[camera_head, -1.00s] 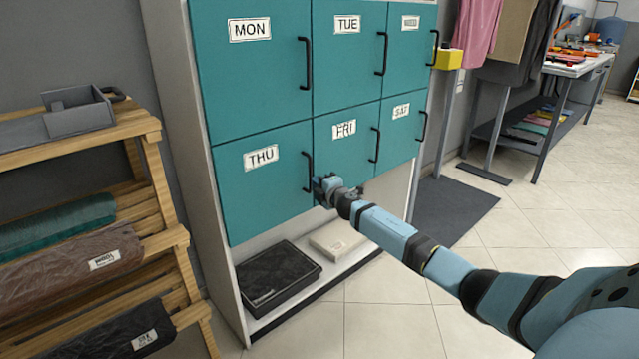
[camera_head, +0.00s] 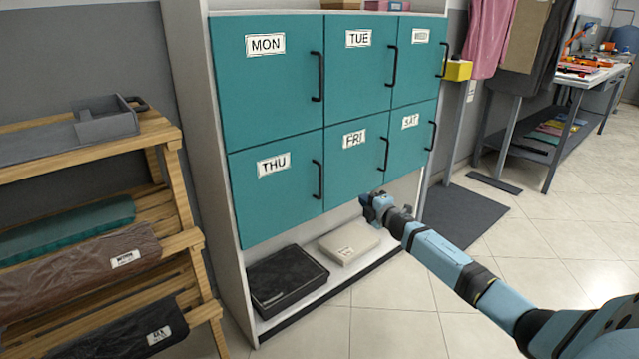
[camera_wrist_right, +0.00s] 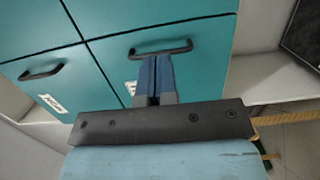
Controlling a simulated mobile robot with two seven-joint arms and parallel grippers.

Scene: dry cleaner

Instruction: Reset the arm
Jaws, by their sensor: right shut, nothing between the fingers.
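My right arm comes in from the lower right of the head view, and its gripper (camera_head: 369,203) is in front of the lower edge of the teal FRI door (camera_head: 352,178). In the right wrist view the two blue fingers (camera_wrist_right: 154,78) are together with nothing between them. The THU door's black handle (camera_wrist_right: 160,49) shows just beyond the fingertips there; the fingers are not around it. In the head view the THU door (camera_head: 275,205) and its handle (camera_head: 318,180) are clear of the gripper. My left gripper is not in view.
A black box (camera_head: 287,280) and a pale box (camera_head: 349,241) lie on the cabinet's bottom shelf (camera_head: 330,285). A wooden rack (camera_head: 180,190) with rolled fabrics stands at the left. A clothes stand and a workbench (camera_head: 565,110) are behind at the right. Tiled floor in front is free.

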